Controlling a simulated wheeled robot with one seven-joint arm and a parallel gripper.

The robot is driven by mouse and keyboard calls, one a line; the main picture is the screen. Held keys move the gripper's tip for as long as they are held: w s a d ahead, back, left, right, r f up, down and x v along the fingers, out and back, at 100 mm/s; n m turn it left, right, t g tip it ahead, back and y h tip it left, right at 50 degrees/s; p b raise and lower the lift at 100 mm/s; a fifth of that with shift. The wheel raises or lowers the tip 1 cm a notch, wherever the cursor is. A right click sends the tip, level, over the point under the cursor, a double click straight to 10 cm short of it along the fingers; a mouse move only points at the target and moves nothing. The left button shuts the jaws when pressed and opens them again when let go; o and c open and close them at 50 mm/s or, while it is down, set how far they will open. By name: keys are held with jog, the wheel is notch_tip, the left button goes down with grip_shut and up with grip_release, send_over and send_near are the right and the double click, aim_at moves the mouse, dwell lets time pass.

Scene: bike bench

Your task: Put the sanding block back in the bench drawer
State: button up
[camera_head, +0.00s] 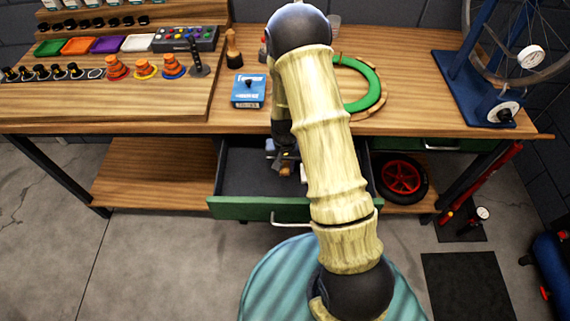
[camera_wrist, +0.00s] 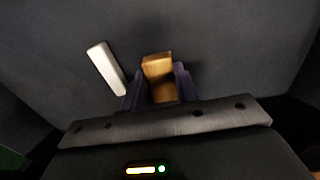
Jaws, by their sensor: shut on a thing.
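The bench drawer (camera_head: 250,208) is pulled open below the bench top, with a green front and a dark inside. My gripper (camera_head: 284,163) is over or inside the open drawer, partly hidden behind my arm. In the wrist view my gripper (camera_wrist: 158,84) is shut on a brown-orange block, which I take as the sanding block (camera_wrist: 158,68), held between its two purple fingers. The dark drawer floor (camera_wrist: 220,45) lies beyond it. Whether the block touches the floor, I cannot tell.
A pale bar-shaped thing (camera_wrist: 106,68) lies in the drawer, left of the block. On the bench top are a blue box (camera_head: 248,91), a green ring-shaped piece (camera_head: 372,84) and a blue wheel stand (camera_head: 478,90). A red-rimmed wheel (camera_head: 401,175) lies on the lower shelf.

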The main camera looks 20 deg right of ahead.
aim_at(285, 167)
jog(key=shift+f, duration=0.2)
jog(key=o, duration=1)
jog(key=shift+c, duration=0.2)
jog(key=shift+r, duration=0.1)
notch_tip(285, 167, up, 12)
jog(key=shift+r, duration=0.1)
